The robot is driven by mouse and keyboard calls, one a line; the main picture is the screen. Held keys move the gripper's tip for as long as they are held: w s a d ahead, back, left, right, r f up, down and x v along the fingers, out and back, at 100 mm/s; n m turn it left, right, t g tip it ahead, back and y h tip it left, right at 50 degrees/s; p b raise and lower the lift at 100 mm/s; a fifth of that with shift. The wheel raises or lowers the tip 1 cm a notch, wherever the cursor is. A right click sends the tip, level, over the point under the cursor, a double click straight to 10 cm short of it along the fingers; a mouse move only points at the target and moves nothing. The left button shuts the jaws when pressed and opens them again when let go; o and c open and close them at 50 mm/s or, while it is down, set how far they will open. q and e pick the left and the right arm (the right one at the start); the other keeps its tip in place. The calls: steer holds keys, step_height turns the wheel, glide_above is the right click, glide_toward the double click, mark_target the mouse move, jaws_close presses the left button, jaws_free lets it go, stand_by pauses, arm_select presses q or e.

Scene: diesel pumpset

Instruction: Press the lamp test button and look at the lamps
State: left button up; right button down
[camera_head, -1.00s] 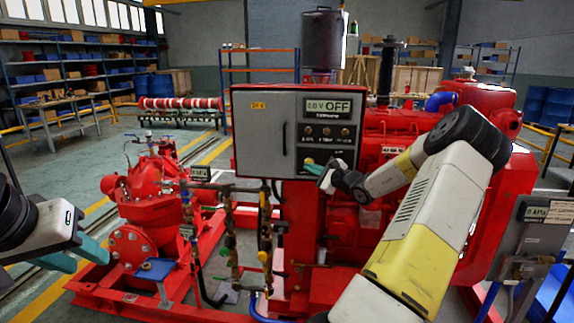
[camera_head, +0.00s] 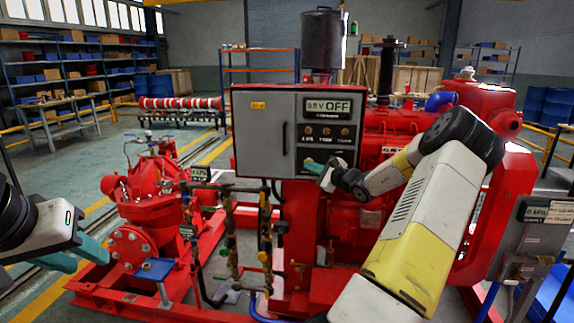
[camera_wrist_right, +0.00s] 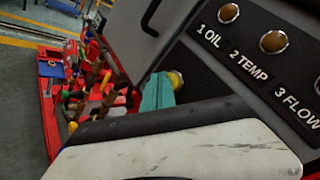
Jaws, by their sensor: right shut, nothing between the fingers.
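The grey control box (camera_head: 266,135) carries a dark panel with a display reading OFF and three round lamps. In the right wrist view the lamps, OIL (camera_wrist_right: 229,12), TEMP (camera_wrist_right: 273,41) and FLOW (camera_wrist_right: 318,85), look dull amber, with no clear glow. A yellow button (camera_wrist_right: 177,79) shows below them, partly hidden by my right gripper's teal fingertips (camera_wrist_right: 158,92). My right gripper (camera_head: 316,170) is shut and empty, its tips at the button; I cannot tell if they touch it. My left gripper (camera_head: 73,254) is open and empty at the left.
The red pump (camera_head: 150,185) stands left of the box, with valves and pipes (camera_head: 232,235) below the box. The red engine (camera_head: 395,125) is behind my right arm. A grey meter box (camera_head: 535,235) stands at the right.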

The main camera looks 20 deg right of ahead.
steer(key=shift+w+d, duration=0.1)
steer(key=shift+w, duration=0.05)
stand_by(0.5)
steer(key=shift+s+a, duration=0.45)
steer(key=shift+s, duration=0.25)
steer(key=shift+s, duration=0.1)
steer(key=s+a, duration=0.1)
steer(key=s, duration=0.1)
steer(key=s+a, duration=0.1)
steer(key=s, duration=0.1)
steer(key=shift+a, duration=0.3)
stand_by(0.5)
